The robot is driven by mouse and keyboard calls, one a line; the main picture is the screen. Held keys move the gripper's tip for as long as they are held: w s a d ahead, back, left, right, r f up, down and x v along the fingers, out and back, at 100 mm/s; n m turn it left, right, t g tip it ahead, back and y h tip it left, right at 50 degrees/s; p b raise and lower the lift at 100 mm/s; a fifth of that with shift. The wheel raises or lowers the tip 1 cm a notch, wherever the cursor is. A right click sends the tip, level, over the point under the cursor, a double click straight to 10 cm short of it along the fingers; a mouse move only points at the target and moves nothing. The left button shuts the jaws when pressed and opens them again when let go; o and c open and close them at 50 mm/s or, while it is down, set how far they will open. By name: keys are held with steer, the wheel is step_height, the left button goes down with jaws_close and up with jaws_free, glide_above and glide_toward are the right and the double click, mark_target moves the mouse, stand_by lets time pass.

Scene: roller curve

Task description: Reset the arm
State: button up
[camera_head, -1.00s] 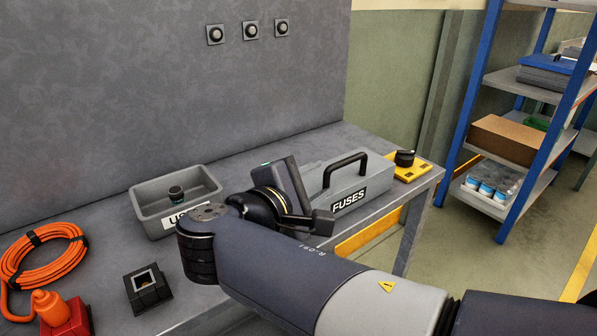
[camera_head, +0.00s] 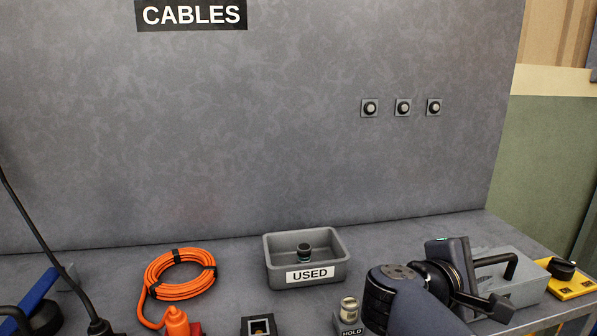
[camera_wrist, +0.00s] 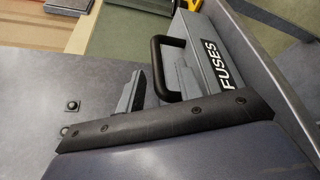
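My arm enters at the lower right of the head view, and its dark wrist end with my gripper (camera_head: 462,280) is just left of the grey FUSES box (camera_head: 520,286), partly covering it. I cannot make out two separate fingertips, so whether the gripper is open or shut does not show. Nothing held can be made out. In the wrist view, the FUSES box (camera_wrist: 212,62) with its black handle is at upper right, and a dark blue body with a black edge fills the bottom.
The grey USED bin (camera_head: 285,274) holds a small dark cylinder (camera_head: 304,252). An orange cable coil (camera_head: 178,275), a black socket block (camera_head: 258,326) and a HOLD fixture (camera_head: 349,315) are on the bench. A yellow piece with a black knob (camera_head: 568,279) is at right. Three buttons are on the wall.

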mark_target(487, 260)
steer(key=shift+x, duration=1.75)
steer(key=shift+v, duration=5.35)
steer(key=x, duration=1)
steer(key=shift+w+d+r+p, duration=0.2)
steer(key=shift+w+d+p, duration=0.1)
steer(key=shift+p, duration=0.05)
steer(key=shift+w+a+r+n+g+p, duration=0.1)
steer(key=shift+w+n+g+p, duration=0.25)
steer(key=shift+p, duration=0.4)
steer(key=shift+s, duration=0.15)
